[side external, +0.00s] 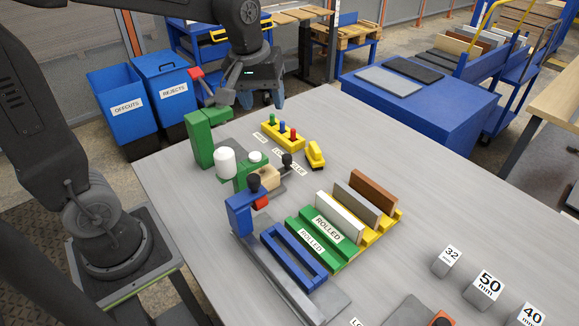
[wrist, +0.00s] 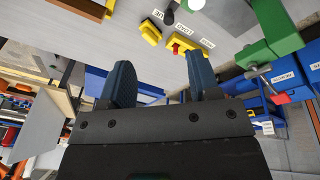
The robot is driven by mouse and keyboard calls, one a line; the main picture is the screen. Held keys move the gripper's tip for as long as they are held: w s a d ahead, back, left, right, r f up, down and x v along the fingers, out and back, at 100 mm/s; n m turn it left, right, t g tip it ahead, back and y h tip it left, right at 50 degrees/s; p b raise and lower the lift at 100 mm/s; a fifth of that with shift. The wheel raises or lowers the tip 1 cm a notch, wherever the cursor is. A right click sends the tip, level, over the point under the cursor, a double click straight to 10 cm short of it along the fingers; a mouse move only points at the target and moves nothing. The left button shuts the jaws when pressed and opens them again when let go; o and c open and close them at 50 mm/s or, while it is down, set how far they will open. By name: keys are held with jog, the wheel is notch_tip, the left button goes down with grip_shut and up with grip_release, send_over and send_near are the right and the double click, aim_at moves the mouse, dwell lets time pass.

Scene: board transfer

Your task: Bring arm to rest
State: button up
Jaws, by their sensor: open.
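My gripper (side external: 262,92) is raised above the far edge of the grey table (side external: 420,210) in the side view. In the wrist view its two blue fingers (wrist: 160,85) are spread apart with nothing between them. It hangs clear of the table, beyond the green vise-like fixture (side external: 203,135). Boards in white, grey and brown (side external: 358,205) stand upright in a yellow and green rack near the table's middle. The blue slotted fixture (side external: 293,257) lies to the left of the rack. My arm reaches in from the left.
A yellow block with coloured pegs (side external: 283,136) and a small yellow tool (side external: 315,155) lie near my gripper. Labelled weights (side external: 484,290) stand at the right. Blue bins (side external: 165,95) stand behind the table.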

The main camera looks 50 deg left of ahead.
jog(key=s+d+m+t, duration=0.3)
jog(key=s+m, duration=0.5)
jog(key=s, duration=0.6)
jog(key=shift+s+d+r, duration=0.25)
jog(key=shift+d+r, duration=0.2)
jog(key=shift+d, duration=0.15)
dwell(0.5)
